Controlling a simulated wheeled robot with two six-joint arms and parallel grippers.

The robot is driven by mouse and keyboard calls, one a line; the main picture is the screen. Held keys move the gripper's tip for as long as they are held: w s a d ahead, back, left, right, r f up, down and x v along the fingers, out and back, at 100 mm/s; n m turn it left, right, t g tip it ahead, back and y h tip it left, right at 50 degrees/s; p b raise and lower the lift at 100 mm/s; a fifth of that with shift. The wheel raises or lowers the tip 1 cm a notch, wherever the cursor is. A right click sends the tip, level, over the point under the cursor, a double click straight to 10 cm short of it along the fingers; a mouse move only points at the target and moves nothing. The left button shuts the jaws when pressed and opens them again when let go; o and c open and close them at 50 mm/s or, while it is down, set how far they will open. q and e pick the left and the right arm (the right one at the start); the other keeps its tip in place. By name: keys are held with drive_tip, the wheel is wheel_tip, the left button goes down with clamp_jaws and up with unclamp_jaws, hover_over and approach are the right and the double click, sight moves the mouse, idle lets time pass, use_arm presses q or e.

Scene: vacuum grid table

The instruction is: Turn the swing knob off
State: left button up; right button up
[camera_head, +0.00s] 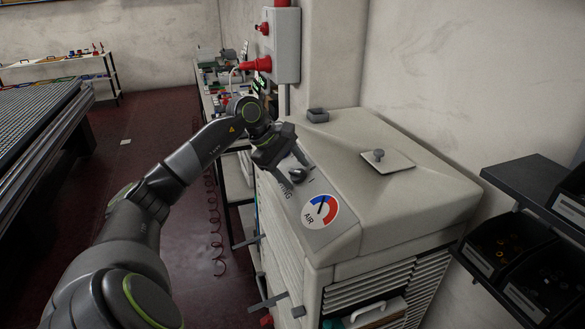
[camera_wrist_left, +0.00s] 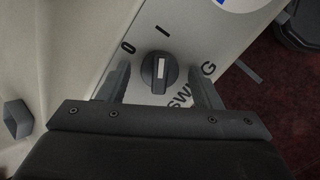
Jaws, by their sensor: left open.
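The swing knob (camera_wrist_left: 159,74) is a dark round knob with a white pointer line, on a light sloping panel above the printed word SWING. In the left wrist view its line points up, roughly toward the "I" mark; the "0" mark is to the upper left. My left gripper (camera_wrist_left: 161,78) is open, with one finger on each side of the knob; I cannot tell whether they touch it. In the head view the left gripper (camera_head: 291,168) is over the panel, partly covering the knob (camera_head: 297,175). My right gripper is not in view.
The knob's panel belongs to a large beige cabinet (camera_head: 410,205). A red and blue AIR gauge (camera_head: 320,212) lies near the knob. A small grey knob on a plate (camera_head: 380,156) is on top. Black shelf bins (camera_head: 540,280) stand at right.

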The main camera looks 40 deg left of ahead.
use_arm(q)
drive_tip(key=shift+c, duration=0.5)
drive_tip(key=c, duration=0.9)
drive_tip(key=shift+f+n+b, duration=0.2)
drive_tip(key=shift+n+b, duration=0.4)
drive_tip(key=shift+b, duration=0.3)
drive_tip(key=n+b, duration=0.5)
drive_tip(key=n, duration=0.2)
drive_tip(key=shift+t, duration=0.4)
drive_tip(key=shift+r+n+y+b, duration=0.15)
drive_tip(key=shift+n+y+b, duration=0.25)
drive_tip(key=shift+n+b, duration=1.05)
drive_tip(key=shift+n+p, duration=0.5)
drive_tip(key=shift+n, duration=0.25)
drive_tip(key=o, duration=1)
